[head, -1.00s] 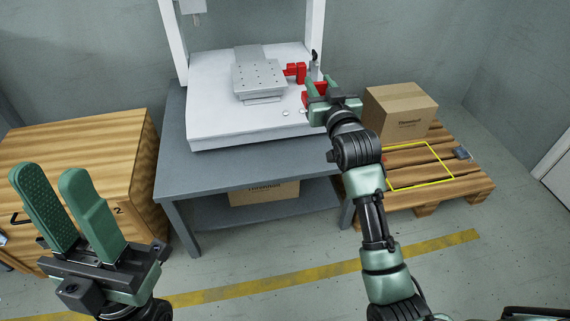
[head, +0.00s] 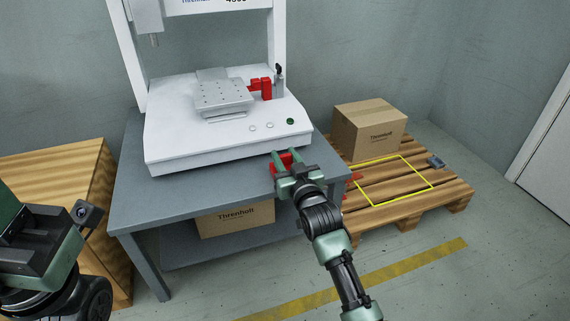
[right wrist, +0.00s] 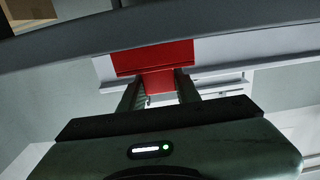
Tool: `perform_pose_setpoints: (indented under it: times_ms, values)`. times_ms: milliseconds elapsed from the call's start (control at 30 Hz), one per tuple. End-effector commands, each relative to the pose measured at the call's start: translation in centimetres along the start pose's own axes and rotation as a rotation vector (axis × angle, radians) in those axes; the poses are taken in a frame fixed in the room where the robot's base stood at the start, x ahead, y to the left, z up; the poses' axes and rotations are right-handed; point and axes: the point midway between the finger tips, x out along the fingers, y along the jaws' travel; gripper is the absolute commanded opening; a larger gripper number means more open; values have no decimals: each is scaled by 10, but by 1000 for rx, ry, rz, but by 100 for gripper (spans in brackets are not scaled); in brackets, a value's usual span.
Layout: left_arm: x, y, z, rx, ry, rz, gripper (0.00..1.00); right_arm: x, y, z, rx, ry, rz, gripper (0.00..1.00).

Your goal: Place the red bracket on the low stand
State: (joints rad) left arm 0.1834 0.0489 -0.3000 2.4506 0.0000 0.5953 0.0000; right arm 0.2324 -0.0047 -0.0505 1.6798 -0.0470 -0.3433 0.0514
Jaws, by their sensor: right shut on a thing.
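The red bracket (head: 282,162) is between the fingers of my right gripper (head: 286,163), which is shut on it. The bracket shows at the front right edge of the grey table, in front of the white machine; its height above the table is hard to tell. In the right wrist view the red bracket (right wrist: 154,56) spans both fingers. The low stand appears to be the slatted wooden pallet (head: 455,188) at the right, with a yellow square outline on top. My left gripper (head: 14,218) is cut off at the left edge, its fingertips out of view.
The white machine (head: 170,150) on the grey table (head: 140,205) carries a perforated metal plate (head: 220,92) and a red part (head: 261,87). A carton (head: 375,132) stands at the pallet's back left, and a small dark object (head: 436,162) lies at its right. The outlined area is clear.

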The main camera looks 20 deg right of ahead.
Motion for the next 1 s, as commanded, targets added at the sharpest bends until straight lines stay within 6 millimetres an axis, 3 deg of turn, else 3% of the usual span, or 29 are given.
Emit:
perform_pose_setpoints:
  times_ms: [400,433,500,867,1000]
  values:
    - [2,0,-1,1,7,3,36,0,0,6,0,1,0,0]
    - [2,0,-1,1,7,3,36,0,0,6,0,1,0,38]
    - [2,0,-1,1,7,3,36,0,0,6,0,1,0,54]
    - [2,0,-1,0,7,3,36,0,0,2,0,3,0,54]
    - [2,-2,2,-2,-16,-6,36,-17,0,1,0,-2,0,54]
